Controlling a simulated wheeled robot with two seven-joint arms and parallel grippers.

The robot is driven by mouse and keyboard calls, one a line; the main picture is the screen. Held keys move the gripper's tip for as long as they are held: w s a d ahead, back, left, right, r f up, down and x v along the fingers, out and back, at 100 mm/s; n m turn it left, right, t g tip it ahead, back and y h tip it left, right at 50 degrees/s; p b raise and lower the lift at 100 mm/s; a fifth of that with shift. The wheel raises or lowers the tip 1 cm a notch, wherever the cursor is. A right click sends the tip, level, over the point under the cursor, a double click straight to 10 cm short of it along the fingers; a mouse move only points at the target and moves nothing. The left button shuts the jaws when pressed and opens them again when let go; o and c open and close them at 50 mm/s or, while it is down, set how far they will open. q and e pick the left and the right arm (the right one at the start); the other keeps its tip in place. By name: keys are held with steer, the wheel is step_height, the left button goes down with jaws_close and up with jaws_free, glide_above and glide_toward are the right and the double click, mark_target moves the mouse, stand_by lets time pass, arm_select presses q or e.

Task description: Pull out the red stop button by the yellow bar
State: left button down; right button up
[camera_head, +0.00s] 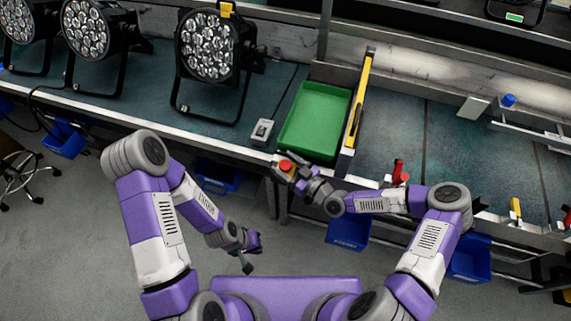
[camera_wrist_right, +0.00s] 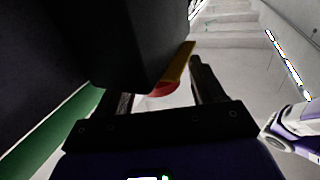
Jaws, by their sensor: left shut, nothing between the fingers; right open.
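The red stop button (camera_head: 285,165) sits at the front edge of the bench, below the green tray. In the right wrist view the red button (camera_wrist_right: 163,89) shows partly, under a dark block, with a yellow strip (camera_wrist_right: 180,65) beside it. My right gripper (camera_head: 299,177) is open close by the button. In its wrist view the fingers (camera_wrist_right: 160,92) stand on either side of the red and yellow parts; contact cannot be told. A long yellow bar (camera_head: 358,97) lies along the divider right of the tray. My left gripper (camera_head: 249,260) is shut and empty, low over the floor.
The green tray (camera_head: 313,122) and a small grey switch box (camera_head: 262,131) lie on the bench. Several stage lamps (camera_head: 208,48) stand at the left. Another red part (camera_head: 400,174) is at the bench edge near my right forearm. Blue bins (camera_head: 348,232) hang below the edge.

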jaws_close()
steer(key=shift+w+r, duration=0.1)
steer(key=shift+r, duration=0.6)
jaws_free()
steer(key=shift+f, duration=0.1)
steer(key=v, duration=0.7)
steer(key=shift+s+d, duration=0.15)
steer(key=shift+s, duration=0.15)
